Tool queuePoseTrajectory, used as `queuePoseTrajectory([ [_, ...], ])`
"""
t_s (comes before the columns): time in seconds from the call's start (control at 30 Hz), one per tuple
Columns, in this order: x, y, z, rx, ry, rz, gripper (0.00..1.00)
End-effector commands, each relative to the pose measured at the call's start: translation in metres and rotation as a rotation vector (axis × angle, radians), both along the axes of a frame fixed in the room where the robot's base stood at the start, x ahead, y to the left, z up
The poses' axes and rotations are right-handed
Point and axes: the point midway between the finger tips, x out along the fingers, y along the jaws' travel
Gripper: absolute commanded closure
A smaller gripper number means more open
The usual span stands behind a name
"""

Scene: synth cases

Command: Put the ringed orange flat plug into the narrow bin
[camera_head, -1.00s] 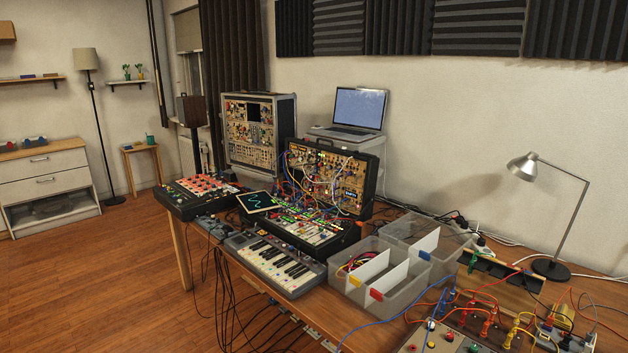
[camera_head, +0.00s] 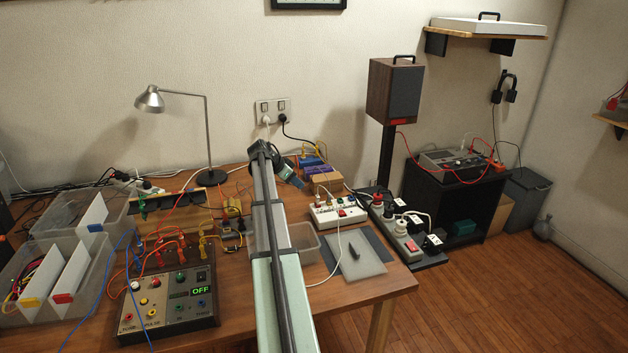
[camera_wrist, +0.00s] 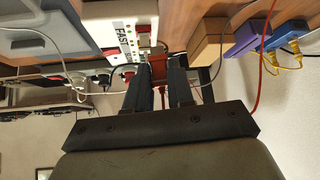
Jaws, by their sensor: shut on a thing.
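My gripper (camera_wrist: 163,92) is shut on a small red-orange piece (camera_wrist: 158,68), seen between its dark fingertips in the wrist view. It looks like the orange flat plug, but its ring and shape are too small to make out. The piece is close beside the white box marked FAST (camera_wrist: 118,28); I cannot tell whether they touch. At the left stand clear bins (camera_head: 12,318) with white dividers and coloured tabs; I cannot tell which is the narrow one.
A red cable (camera_wrist: 262,82) runs near the jaws. A wooden block (camera_wrist: 208,46) and a purple box (camera_wrist: 243,38) stand beside them. The white box (camera_head: 338,212), a power strip (camera_head: 405,240) and a grey mat (camera_head: 362,262) lie right of my arm. A control panel (camera_head: 165,310) with cables lies left.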

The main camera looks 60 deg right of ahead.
Motion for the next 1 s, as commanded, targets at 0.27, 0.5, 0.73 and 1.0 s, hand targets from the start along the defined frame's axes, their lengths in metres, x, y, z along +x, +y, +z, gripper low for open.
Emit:
queuePoseTrajectory([
  [0.27,-0.020,0.115,0.014,0.000,-0.001,0.018,1.00],
  [0.5,-0.071,0.167,0.012,0.000,0.001,-0.084,1.00],
  [0.73,-0.089,0.184,0.010,0.000,0.000,-0.204,1.00],
  [1.0,-0.090,0.185,0.003,0.000,0.001,-0.232,1.00],
])
